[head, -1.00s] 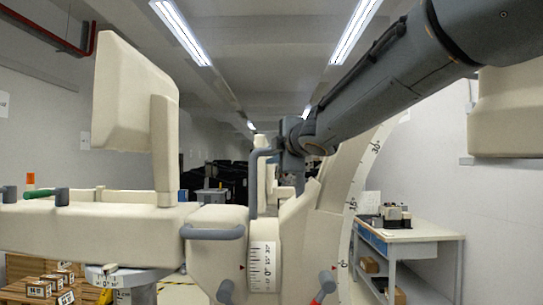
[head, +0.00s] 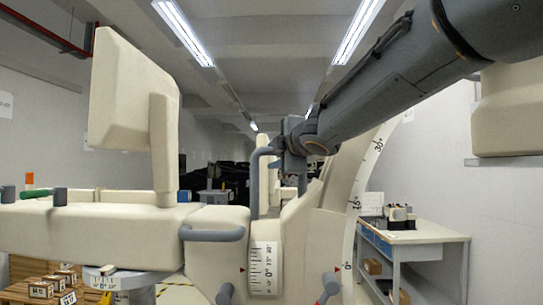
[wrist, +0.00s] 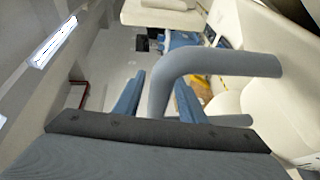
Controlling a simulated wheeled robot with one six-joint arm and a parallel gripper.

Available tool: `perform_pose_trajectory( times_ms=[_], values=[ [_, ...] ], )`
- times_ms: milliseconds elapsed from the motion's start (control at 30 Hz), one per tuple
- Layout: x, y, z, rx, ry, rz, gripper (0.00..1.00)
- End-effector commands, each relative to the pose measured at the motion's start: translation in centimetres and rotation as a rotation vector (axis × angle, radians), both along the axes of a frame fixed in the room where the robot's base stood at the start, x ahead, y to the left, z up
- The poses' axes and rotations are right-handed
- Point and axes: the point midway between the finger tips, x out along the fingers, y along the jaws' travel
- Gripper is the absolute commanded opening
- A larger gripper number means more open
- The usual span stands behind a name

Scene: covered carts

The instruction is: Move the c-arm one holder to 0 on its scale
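The c-arm one holder shows as a cream block (head: 305,240) in the middle of the head view, beside a curved drum scale (head: 264,272) with a red pointer at its left. The drum's figures are too small to read surely. A grey-blue bent handle (head: 254,190) rises there; it also shows in the wrist view (wrist: 215,63). My gripper (head: 292,155) is at the handle's upper end. In the wrist view its two blue fingers (wrist: 158,95) stand on either side of the handle. Contact is unclear, and the handle's lower part is hidden by my gripper body.
A curved arc scale (head: 355,205) stands right of the holder, with a red pointer near 0. A horizontal handle (head: 212,235), two lower levers and a tall cream panel (head: 125,110) are close by. A workbench (head: 415,237) stands at right, boxes (head: 50,285) at lower left.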

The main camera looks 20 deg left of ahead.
Motion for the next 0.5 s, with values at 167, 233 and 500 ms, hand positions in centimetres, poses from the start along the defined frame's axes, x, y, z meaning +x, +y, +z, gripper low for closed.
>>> perform_pose_trajectory(
  times_ms=[167,233,500],
  values=[
    [-0.3,-0.2,0.1,0.001,-0.001,0.0,0.37],
    [-0.7,-0.4,0.2,0.001,-0.001,0.0,0.37],
    [-2.5,-1.8,0.5,0.001,-0.001,0.0,0.37]
  ],
)
